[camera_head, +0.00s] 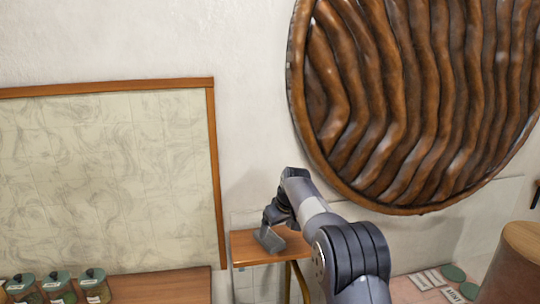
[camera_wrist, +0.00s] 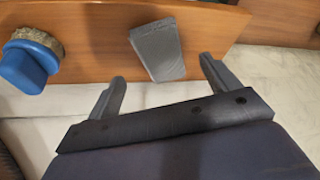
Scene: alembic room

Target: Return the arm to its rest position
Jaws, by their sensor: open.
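My arm (camera_head: 320,222) reaches out over a small wooden stand (camera_head: 240,247) against the wall in the head view. Its end is bent downward just above the stand top; the fingers cannot be made out there. In the wrist view my gripper (camera_wrist: 163,68) is open, with its two dark fingers wide apart and nothing between them. A grey block-like thing (camera_wrist: 158,48) is on the wooden surface (camera_wrist: 215,25) beyond the fingertips, apart from them.
In the wrist view, a blue thing with a brown rough part (camera_wrist: 27,66) is at left. In the head view, several lidded jars (camera_head: 57,287) stand lower left, a framed board (camera_head: 105,180) and ridged round panel (camera_head: 410,100) hang on the wall, and a wooden cylinder (camera_head: 515,265) is right.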

